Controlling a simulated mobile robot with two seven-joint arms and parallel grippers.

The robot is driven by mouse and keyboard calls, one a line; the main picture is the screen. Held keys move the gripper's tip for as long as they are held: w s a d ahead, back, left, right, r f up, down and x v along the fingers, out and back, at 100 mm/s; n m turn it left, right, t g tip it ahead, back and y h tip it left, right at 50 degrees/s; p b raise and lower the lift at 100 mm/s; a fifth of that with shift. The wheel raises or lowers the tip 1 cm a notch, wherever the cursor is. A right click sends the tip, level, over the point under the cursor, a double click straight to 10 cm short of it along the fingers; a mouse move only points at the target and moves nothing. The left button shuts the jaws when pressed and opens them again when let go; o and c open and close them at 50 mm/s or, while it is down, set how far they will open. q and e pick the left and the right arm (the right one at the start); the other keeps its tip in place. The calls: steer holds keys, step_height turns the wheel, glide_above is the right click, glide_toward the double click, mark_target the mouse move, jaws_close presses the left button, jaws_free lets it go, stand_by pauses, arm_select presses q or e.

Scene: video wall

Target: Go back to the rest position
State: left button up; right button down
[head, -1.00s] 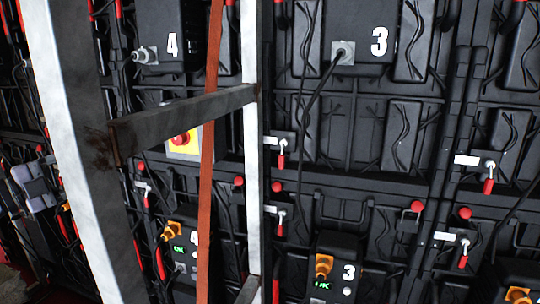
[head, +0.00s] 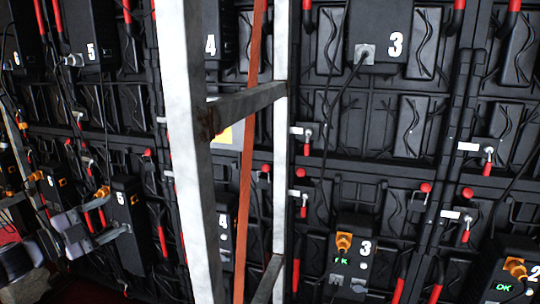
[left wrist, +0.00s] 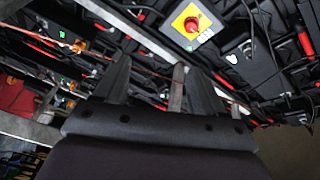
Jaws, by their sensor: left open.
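My left gripper (head: 116,217) is at the lower left of the head view, its two light fingers apart and pointing right, in front of the box numbered 5 (head: 128,205). In the left wrist view the left gripper (left wrist: 160,66) shows two dark fingers spread apart. A grey metal bar (left wrist: 178,92) appears between them in the picture; I cannot tell how far off it is. Nothing is seen held. My right gripper is not in view.
A white metal upright (head: 190,110) with a crossbar (head: 245,102) stands before the wall of black panels (head: 350,130). A red emergency button (left wrist: 192,24) on a yellow plate shows in the left wrist view. Several numbered boxes with cables hang on the wall.

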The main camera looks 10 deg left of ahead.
arm_select(q)
steer(key=s+d+f+n+g+y, duration=0.15)
steer(key=s+d+f+n, duration=0.25)
steer(key=d+f, duration=0.55)
steer(key=s+d+f+n+y, duration=0.2)
steer(key=s+d+f+n, duration=0.3)
steer(key=f, duration=0.7)
steer(key=s+d+f+n+g+y, duration=0.1)
steer(key=s+d+f+n+g, duration=0.1)
steer(key=s+d, duration=0.4)
steer(key=s+d+f+n+g+y+p, duration=0.1)
steer(key=s+d+f+n, duration=0.3)
steer(key=s, duration=0.5)
steer(key=d+f+g, duration=0.1)
steer(key=d+f, duration=0.1)
steer(key=d, duration=0.1)
steer(key=shift+d+f+g, duration=0.15)
steer(key=shift+d+g, duration=0.15)
steer(key=shift+g, duration=0.05)
